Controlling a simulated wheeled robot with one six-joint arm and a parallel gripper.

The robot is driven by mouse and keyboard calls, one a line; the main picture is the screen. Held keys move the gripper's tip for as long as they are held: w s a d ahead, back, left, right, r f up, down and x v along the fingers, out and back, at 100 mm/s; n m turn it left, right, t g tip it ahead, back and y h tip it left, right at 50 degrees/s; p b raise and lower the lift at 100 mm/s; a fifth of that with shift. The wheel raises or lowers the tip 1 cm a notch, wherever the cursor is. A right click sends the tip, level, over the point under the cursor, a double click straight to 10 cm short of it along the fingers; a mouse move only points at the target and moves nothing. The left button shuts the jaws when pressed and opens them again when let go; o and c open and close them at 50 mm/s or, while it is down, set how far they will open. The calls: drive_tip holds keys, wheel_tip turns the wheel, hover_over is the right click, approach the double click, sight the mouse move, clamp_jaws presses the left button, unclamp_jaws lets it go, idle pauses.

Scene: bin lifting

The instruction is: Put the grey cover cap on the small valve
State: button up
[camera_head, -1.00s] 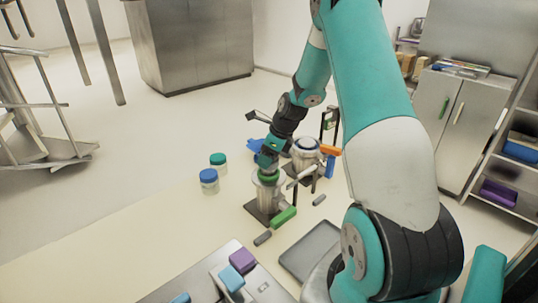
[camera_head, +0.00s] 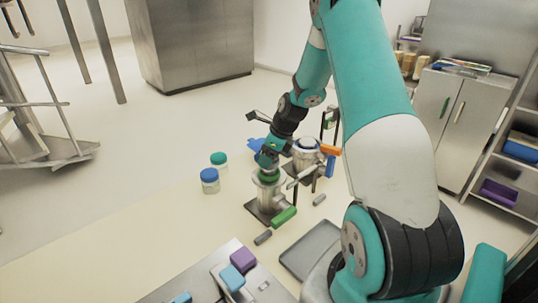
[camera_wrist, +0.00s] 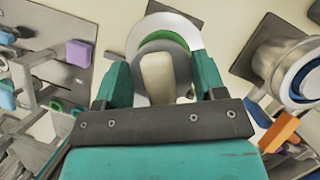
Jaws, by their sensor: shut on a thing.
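The small valve (camera_head: 269,200) stands upright on a dark base plate, with a green handle (camera_head: 285,216) and a green ring at its top. My gripper (camera_head: 267,166) is directly above that top. In the wrist view, my gripper (camera_wrist: 162,85) is shut on the pale grip of the grey cover cap (camera_wrist: 174,48). The cap lies over the valve's opening, with the green ring (camera_wrist: 182,62) and a pale metal rim (camera_wrist: 190,30) showing beyond it, not evenly around it. I cannot tell whether the cap touches the ring or is seated.
A larger valve (camera_head: 307,158) with an orange handle (camera_head: 330,150) stands close behind to the right; it shows in the wrist view (camera_wrist: 270,50). Jars with blue (camera_head: 209,175) and teal (camera_head: 218,158) lids stand left. A grey tray (camera_head: 312,250) lies in front. Free surface lies left.

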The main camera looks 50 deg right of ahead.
drive_tip(key=shift+f+b, duration=0.35)
drive_tip(key=shift+f, duration=0.45)
drive_tip(key=shift+r+p, duration=0.2)
drive_tip(key=shift+p, duration=0.35)
idle(0.9)
drive_tip(key=shift+f, duration=0.45)
idle(1.1)
drive_tip(key=o, duration=1)
drive_tip(key=shift+o, duration=0.2)
drive_tip(key=shift+r, duration=0.15)
drive_tip(key=shift+r+p, duration=2.95)
drive_tip(key=shift+r, duration=0.15)
